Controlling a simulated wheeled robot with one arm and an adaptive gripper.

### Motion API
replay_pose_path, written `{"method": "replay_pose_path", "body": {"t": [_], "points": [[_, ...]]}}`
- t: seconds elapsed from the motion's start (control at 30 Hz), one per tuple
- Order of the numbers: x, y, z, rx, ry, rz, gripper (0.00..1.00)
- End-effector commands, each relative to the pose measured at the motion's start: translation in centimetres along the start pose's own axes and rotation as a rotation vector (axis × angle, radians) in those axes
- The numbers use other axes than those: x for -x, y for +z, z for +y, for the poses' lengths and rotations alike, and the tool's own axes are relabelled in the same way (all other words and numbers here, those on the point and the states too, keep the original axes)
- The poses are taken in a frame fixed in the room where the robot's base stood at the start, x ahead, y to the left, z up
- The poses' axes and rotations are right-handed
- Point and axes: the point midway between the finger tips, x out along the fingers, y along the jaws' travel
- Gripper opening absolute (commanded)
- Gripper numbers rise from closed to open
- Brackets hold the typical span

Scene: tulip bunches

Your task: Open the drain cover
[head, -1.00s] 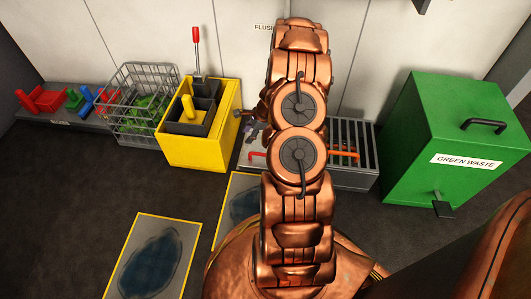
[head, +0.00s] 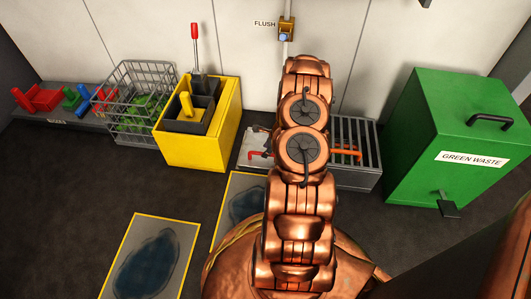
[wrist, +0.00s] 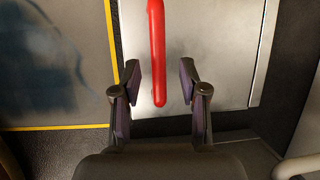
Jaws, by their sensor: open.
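The drain cover is a pale metal plate (wrist: 222,55) with a long red bar handle (wrist: 157,50), seen in the wrist view. My gripper (wrist: 158,72) is open, with one finger on each side of the handle's near end. Gaps show between the handle and both fingers. In the head view, the metal plate (head: 250,160) lies on the floor beside the yellow box, with part of a red-orange handle showing. My arm hides much of that area and most of the gripper.
A slatted grate (head: 366,140) with an orange bar lies right of my arm. The yellow box (head: 190,150) and a wire basket (head: 120,130) stand left. A green waste bin (head: 420,140) stands right. A brass flush fitting (head: 286,28) is on the wall.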

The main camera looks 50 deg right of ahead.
Motion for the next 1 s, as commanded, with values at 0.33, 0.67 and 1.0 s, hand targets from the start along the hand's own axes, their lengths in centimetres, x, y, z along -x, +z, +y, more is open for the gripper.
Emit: {"method": "replay_pose_path", "body": {"t": [0.33, 0.67, 1.0], "points": [[-1.4, 0.1, -0.13, 0.002, -0.002, -0.001, 0.43], [-1.38, 0.09, -0.12, 0.002, -0.002, -0.001, 0.24], [-1.32, 0.1, -0.32, 0.003, -0.006, 0.0, 0.0]]}}
